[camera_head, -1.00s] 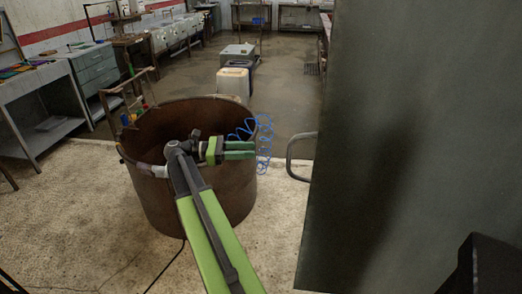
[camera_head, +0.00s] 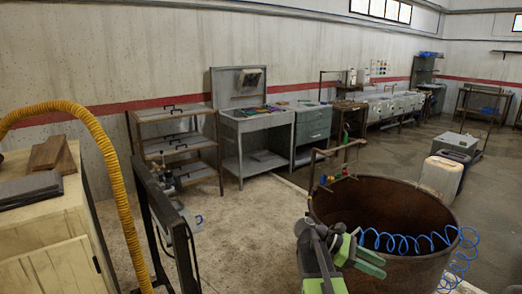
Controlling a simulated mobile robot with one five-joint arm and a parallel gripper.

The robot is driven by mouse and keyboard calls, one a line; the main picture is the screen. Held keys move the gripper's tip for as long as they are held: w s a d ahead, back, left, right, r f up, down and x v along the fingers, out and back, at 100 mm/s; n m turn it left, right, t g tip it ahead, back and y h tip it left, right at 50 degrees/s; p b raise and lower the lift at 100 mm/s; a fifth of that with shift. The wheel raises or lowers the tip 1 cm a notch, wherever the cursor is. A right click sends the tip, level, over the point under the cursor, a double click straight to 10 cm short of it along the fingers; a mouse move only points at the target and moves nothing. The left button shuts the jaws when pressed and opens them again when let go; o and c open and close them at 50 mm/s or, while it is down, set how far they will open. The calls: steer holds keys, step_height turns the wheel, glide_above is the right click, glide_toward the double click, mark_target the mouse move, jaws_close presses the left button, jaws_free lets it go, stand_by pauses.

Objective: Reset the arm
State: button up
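My gripper (camera_head: 376,265) shows at the bottom of the head view, right of centre, at the end of my green and dark arm. Its two green fingers point right and stand a little apart, with nothing seen between them. In the picture it lies over the near left side of a large rusty round tub (camera_head: 420,262). I cannot tell its height above the tub. The lower arm is cut off by the frame's bottom edge.
A blue coiled hose (camera_head: 405,241) hangs at the tub. A dark metal stand (camera_head: 165,225), a yellow hose (camera_head: 107,150) and a wooden cabinet (camera_head: 45,225) are at left. A shelf cart (camera_head: 178,147) and workbench (camera_head: 255,125) line the wall. Pale floor between is clear.

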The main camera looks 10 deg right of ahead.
steer(key=w+a+f+m+t+y, duration=0.1)
steer(key=a+f+m+t+y, duration=0.1)
steer(key=a, duration=0.8)
steer(key=w+a+f+m+t+y+p, duration=0.1)
steer(key=a+f+m+y, duration=0.4)
steer(key=a, duration=0.5)
steer(key=w+a+f+m+t+y+p, duration=0.1)
steer(key=a+f+m+t+y, duration=0.3)
steer(key=a, duration=0.7)
step_height(320, 180, down, 2)
steer(key=shift+w+f+t+y, duration=0.2)
steer(key=shift+w+t+y, duration=0.3)
steer(key=shift+w, duration=0.4)
steer(key=shift+s, duration=0.1)
